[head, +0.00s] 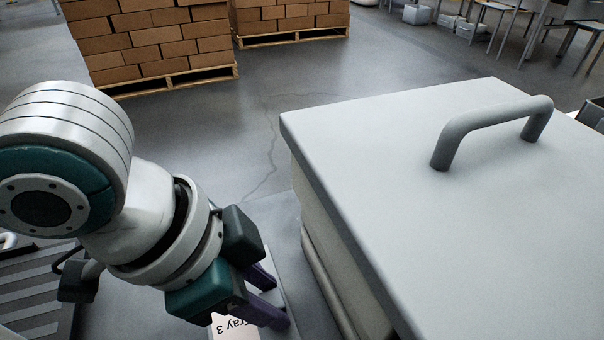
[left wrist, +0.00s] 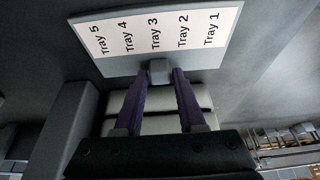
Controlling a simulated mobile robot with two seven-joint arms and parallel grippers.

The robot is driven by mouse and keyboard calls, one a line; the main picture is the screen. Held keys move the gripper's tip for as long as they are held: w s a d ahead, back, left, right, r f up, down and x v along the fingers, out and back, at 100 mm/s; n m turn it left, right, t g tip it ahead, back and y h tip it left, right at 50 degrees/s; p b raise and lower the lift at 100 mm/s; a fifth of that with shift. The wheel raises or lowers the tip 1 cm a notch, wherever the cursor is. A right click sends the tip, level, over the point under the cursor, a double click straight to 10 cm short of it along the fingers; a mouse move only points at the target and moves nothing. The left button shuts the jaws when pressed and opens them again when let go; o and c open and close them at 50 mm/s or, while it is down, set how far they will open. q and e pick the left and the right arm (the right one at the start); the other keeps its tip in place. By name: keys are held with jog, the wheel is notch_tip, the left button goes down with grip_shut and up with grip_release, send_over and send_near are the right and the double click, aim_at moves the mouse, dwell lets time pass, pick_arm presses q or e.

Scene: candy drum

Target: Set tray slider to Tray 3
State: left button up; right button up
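The label panel (left wrist: 240,25) shows in the left wrist view as a pale strip lettered Tray 5 to Tray 1 from left to right. The small grey slider knob (left wrist: 158,71) is at the panel's lower edge, beside the Tray 3 label. My left gripper (left wrist: 159,75) has its two purple fingers on either side of the knob, very close to it; a thin gap seems to show on the right. The knob is hidden there. My right gripper is not in view.
A large pale box-shaped body with a flat top (head: 400,180) and a grey handle (head: 490,125) stands close to the right of my left gripper. Stacked cartons on pallets (head: 165,82) stand at the back. Open floor lies between.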

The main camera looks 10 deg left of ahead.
pick_arm(q)
jog(key=shift+o, duration=1.4)
jog(key=shift+a+r, duration=0.15)
jog(key=shift+r, duration=0.3)
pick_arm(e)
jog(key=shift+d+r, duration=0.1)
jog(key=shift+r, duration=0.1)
pick_arm(q)
jog(key=p+v, duration=0.3)
jog(key=v, duration=0.6)
jog(key=shift+p, duration=0.3)
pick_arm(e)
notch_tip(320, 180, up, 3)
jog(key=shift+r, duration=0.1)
pick_arm(q)
jog(key=shift+s, duration=0.15)
